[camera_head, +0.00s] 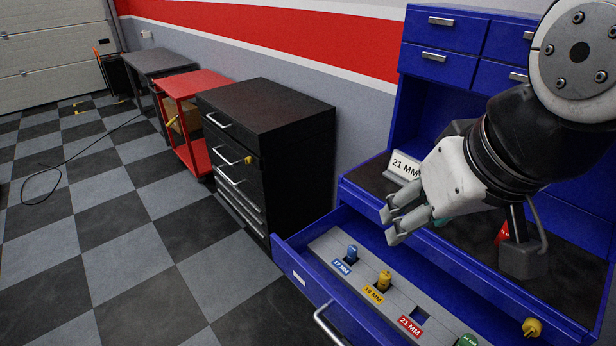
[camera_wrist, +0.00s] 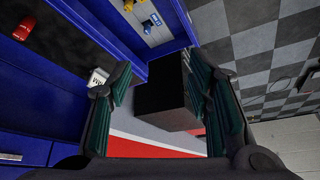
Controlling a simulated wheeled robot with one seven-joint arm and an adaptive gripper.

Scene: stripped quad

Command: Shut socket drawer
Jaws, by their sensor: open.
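The blue socket drawer (camera_head: 296,278) is pulled out from the blue workbench. Its grey insert has a blue socket (camera_head: 351,253) at the 17 MM label and a yellow socket (camera_head: 384,280) at 19 MM. The 21 MM slot (camera_head: 419,316) is empty; a green label shows at the lower edge. My gripper (camera_head: 392,226) is open and empty, above the drawer's back part near the bench edge. In the wrist view, the open drawer (camera_wrist: 179,45) lies beyond the fingers, with yellow and blue sockets at the top.
A red object (camera_wrist: 38,28) lies on the bench, partly hidden in the head view by a grey item (camera_head: 522,258). A black cabinet (camera_head: 268,150) stands left of the drawer.

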